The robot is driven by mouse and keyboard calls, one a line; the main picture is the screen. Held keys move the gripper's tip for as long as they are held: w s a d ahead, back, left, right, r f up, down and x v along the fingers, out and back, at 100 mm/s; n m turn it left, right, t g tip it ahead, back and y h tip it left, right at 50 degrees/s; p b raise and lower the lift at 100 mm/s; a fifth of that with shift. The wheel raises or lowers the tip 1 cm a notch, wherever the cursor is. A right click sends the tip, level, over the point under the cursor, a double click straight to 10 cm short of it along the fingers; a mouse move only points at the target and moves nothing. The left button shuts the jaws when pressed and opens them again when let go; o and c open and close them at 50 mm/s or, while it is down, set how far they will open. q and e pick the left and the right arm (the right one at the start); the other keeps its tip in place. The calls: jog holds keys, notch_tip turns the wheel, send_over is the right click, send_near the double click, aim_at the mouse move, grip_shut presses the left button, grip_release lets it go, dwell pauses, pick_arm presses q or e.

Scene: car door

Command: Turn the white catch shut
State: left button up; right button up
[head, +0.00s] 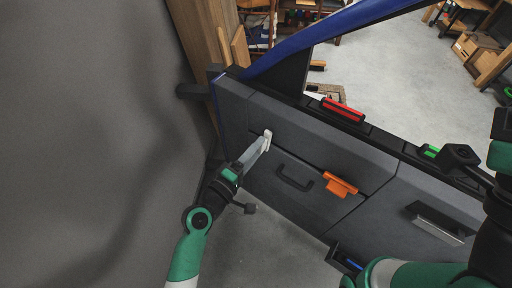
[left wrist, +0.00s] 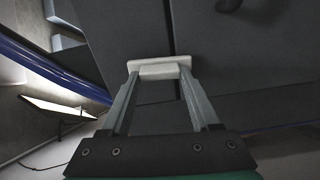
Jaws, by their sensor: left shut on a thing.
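The white catch (head: 267,139) is on the grey car door panel, at the upper edge of a compartment front with a dark handle (head: 294,180). In the left wrist view the catch (left wrist: 159,65) lies between my left fingertips, across a dark seam in the panel. My left gripper (head: 265,146) is shut on the catch. In the left wrist view both fingers of my left gripper (left wrist: 159,78) reach it. My right arm shows at the right edge of the head view, but its fingertips cannot be made out.
An orange latch (head: 340,184) sits right of the dark handle. A red piece (head: 343,109) and a green piece (head: 431,151) are on the door's top ledge. A silver handle (head: 438,229) is at lower right. A blue window frame (head: 305,40) rises above the door.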

pick_arm(q)
jog(key=shift+n, duration=0.6)
jog(key=o, duration=1.4)
jog(key=shift+c, duration=0.2)
jog(key=p+v, duration=0.2)
jog(key=v, duration=0.9)
jog(key=shift+s+a+p, duration=0.2)
jog(key=shift+a+p, duration=0.05)
jog(key=shift+p, duration=0.05)
